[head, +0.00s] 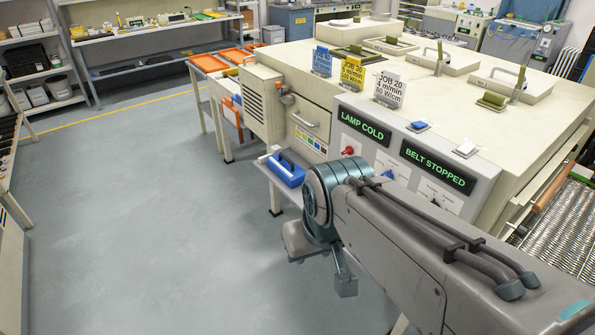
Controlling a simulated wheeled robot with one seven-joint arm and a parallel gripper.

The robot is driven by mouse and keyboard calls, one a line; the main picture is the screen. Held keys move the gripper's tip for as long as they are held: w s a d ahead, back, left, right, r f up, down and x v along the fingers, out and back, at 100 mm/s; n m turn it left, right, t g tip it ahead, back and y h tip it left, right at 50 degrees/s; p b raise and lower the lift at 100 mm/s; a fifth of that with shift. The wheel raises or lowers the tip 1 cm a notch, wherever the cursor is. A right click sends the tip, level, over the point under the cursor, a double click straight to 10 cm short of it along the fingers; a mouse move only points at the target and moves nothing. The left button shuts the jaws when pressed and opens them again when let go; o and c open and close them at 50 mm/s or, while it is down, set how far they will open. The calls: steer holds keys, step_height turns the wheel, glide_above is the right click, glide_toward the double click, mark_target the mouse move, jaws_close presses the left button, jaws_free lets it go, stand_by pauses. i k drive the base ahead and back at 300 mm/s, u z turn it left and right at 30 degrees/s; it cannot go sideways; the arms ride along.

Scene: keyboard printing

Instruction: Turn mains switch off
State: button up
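The cream machine's sloping grey control panel (365,125) shows green displays reading LAMP COLD and BELT STOPPED. Under them are a red knob (348,151), a blue knob (388,174) and a dark knob (435,202). A grey-and-orange handle (286,93) is on the machine's left end. I cannot read which control is the mains switch. My arm covers part of the panel's lower area. My gripper (343,278) hangs below the teal wrist joint, in front of the panel and apart from the knobs. Its fingers are largely hidden, so its opening does not show.
Job cards (389,88) stand on the machine top. Orange trays (208,62) lie on a stand behind. A mesh belt (560,225) is at right. The grey floor (150,220) at left is clear.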

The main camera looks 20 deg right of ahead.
mark_target(348, 150)
steer(key=u, duration=0.55)
steer(key=k, duration=0.75)
steer(key=u, duration=0.85)
steer(key=i, duration=1.25)
steer(key=z, duration=0.75)
steer(key=i, duration=0.85)
steer(key=z, duration=1.25)
steer(key=i, duration=0.25)
steer(key=z, duration=0.15)
